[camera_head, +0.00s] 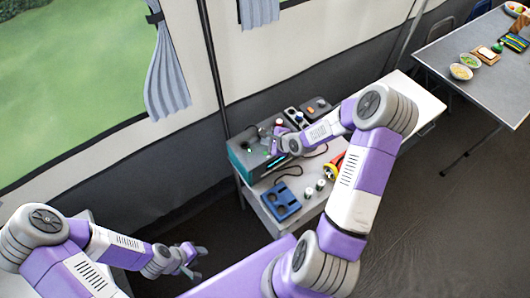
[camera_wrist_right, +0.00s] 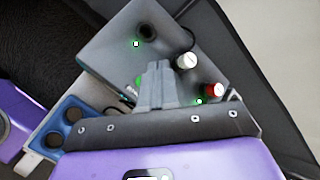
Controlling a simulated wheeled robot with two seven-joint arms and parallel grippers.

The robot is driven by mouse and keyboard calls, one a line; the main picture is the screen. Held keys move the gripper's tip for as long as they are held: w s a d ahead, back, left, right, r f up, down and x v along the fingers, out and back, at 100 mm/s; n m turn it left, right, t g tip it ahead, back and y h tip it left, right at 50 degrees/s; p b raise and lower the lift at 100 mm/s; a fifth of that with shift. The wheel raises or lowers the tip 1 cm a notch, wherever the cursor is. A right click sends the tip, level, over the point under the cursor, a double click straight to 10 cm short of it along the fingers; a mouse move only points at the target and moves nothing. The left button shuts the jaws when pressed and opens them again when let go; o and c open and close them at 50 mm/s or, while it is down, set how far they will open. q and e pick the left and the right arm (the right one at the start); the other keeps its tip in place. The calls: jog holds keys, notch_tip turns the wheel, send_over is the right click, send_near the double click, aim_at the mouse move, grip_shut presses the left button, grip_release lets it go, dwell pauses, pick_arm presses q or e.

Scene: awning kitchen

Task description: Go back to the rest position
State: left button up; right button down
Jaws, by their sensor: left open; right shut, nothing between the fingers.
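My right gripper (camera_head: 276,141) reaches over a grey box with a teal front edge (camera_head: 241,165) on the white table. In the right wrist view, the right gripper (camera_wrist_right: 156,80) is shut with nothing between its fingers. It is above or against the box's panel (camera_wrist_right: 110,50); I cannot tell if it touches. The panel carries a red knob (camera_wrist_right: 212,90), a white knob (camera_wrist_right: 187,62), a dark round part (camera_wrist_right: 146,32) and small green lights. My left gripper (camera_head: 197,262) is open and empty, low at the left over the dark floor.
A blue holder with round recesses (camera_head: 281,201), small white cylinders (camera_head: 309,193) and a yellow-red torch (camera_head: 332,168) are on the white table (camera_head: 425,100). A grey table (camera_head: 492,85) with food bowls stands at the upper right. The tent wall is behind. Open floor lies at the lower right.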

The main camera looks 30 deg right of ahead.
jog(key=s+a+f+n+g+y, duration=0.1)
jog(key=s+a+f+n+g, duration=0.4)
jog(key=s+a+n, duration=0.55)
jog(key=s+a+f+n+g, duration=0.4)
jog(key=s+a+f+n, duration=0.4)
jog(key=s+a+n, duration=0.25)
notch_tip(320, 180, down, 8)
jog(key=b, duration=0.8)
jog(key=shift+s+d+t+y, duration=0.15)
jog(key=shift+d+t+y, duration=0.15)
jog(key=shift+d+t, duration=0.15)
